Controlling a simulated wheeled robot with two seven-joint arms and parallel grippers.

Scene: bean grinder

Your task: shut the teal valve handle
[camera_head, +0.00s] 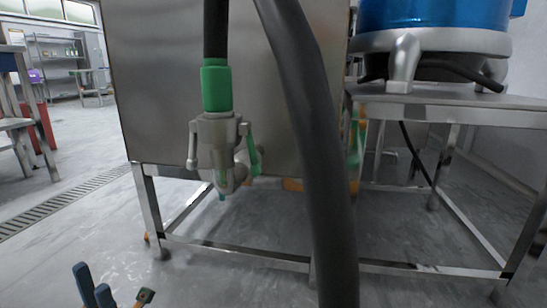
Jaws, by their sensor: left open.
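A grey metal valve (217,140) hangs below a bright green sleeve on a black pipe, in front of a steel panel. The teal-green valve handle (252,152) is on the valve's right side and slants steeply down. A small teal tip shows under the valve. My left gripper (93,284) is at the bottom left edge, with two blue fingers pointing up and a gap between them. It is empty, well below and left of the handle, touching nothing I can see. My right gripper is not in view.
A thick black hose (312,130) runs down right of the valve. A steel frame (235,254) stands under the panel (150,85). A steel table (440,108) at right carries a blue vessel (432,14). The floor between gripper and valve looks clear.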

